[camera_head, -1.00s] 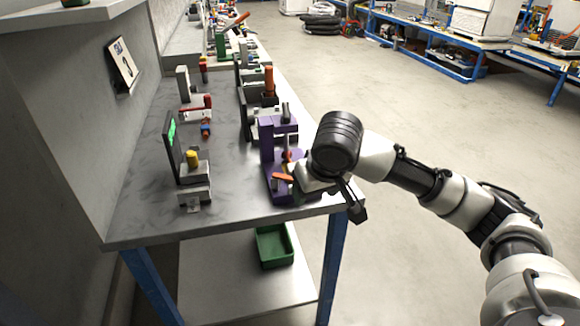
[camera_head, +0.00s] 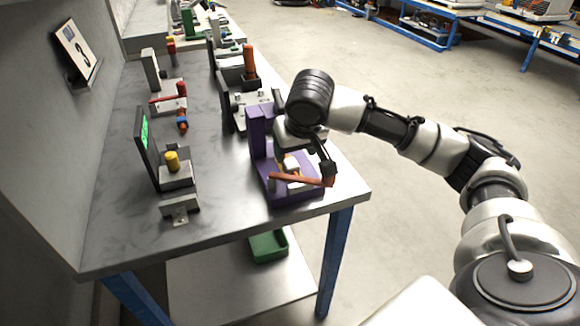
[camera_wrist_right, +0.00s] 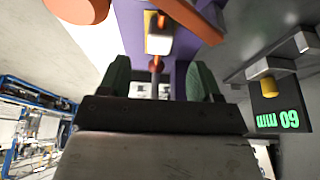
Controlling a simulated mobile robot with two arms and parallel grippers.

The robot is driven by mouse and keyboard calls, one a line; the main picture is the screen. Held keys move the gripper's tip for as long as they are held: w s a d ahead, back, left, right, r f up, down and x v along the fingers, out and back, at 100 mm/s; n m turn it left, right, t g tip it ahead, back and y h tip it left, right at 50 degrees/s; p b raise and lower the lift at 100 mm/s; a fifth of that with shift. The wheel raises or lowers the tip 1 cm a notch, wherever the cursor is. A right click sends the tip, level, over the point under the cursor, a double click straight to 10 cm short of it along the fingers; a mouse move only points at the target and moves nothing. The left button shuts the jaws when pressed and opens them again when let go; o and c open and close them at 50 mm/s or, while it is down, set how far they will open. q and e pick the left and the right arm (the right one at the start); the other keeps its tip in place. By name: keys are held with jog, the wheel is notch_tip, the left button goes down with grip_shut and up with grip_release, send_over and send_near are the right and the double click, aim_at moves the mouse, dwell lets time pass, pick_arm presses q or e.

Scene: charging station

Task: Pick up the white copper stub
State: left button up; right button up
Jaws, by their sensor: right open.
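A small white piece with orange on it (camera_head: 291,164) shows at the purple fixture (camera_head: 258,150), partly behind my right gripper; I take it for the white copper stub. In the right wrist view, a white block with orange edges (camera_wrist_right: 160,40) shows beyond the fingers, roughly centred between them. My right gripper (camera_head: 305,157) is over the purple fixture. Its two dark green fingers (camera_wrist_right: 162,78) are apart, with no clear grip on anything. The contact point is hard to see. My left gripper is not in view.
An orange-red lever (camera_head: 300,179) crosses the purple fixture's front, close to my right gripper. A display stand with a yellow knob (camera_head: 172,160) is to the left. A black fixture with an orange handle (camera_head: 249,62) stands behind. Bare grey tabletop (camera_head: 215,195) lies between.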

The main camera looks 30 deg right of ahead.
aim_at(290, 161)
jog(key=b+x, duration=0.1)
jog(key=x, duration=0.4)
jog(key=shift+w+d+f, duration=0.15)
jog(key=shift+w+f, duration=0.15)
jog(key=shift+w, duration=0.05)
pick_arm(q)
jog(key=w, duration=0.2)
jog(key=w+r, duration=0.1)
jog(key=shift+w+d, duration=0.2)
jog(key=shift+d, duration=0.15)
pick_arm(e)
jog(key=c, duration=1)
jog(key=shift+r, duration=0.15)
